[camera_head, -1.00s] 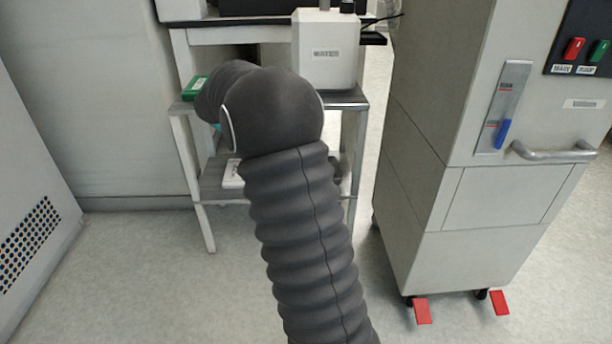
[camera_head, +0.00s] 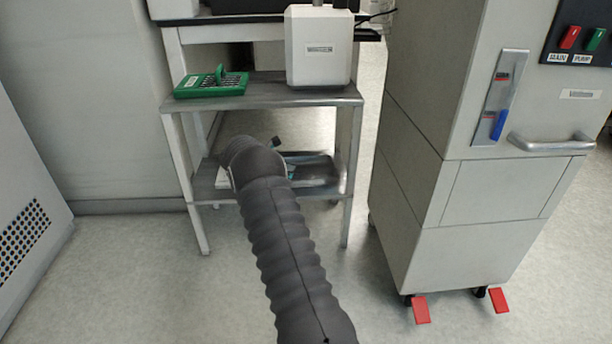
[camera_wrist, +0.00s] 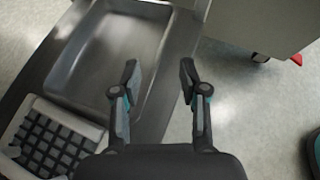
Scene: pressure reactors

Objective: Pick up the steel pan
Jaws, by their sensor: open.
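The steel pan (camera_wrist: 125,45) is a shallow rectangular grey tray in the upper left of the wrist view. In the head view the steel pan (camera_head: 318,168) lies on the lower shelf of the stand, partly hidden by my arm. My gripper (camera_wrist: 158,78) is open and empty, pointing at the pan's right-hand wall in the wrist view. Its left finger shows over the pan's inside and its right finger over the strip beyond the rim. I cannot tell the height of the fingertips above the rim. In the head view the gripper is mostly hidden behind my arm.
A white rack with a dark grid (camera_wrist: 55,140) sits beside the pan on the lower shelf (camera_head: 340,190). The upper shelf (camera_head: 270,97) above holds a green rack (camera_head: 205,88) and a white device (camera_head: 320,50). A grey cabinet (camera_head: 450,190) stands close on the right.

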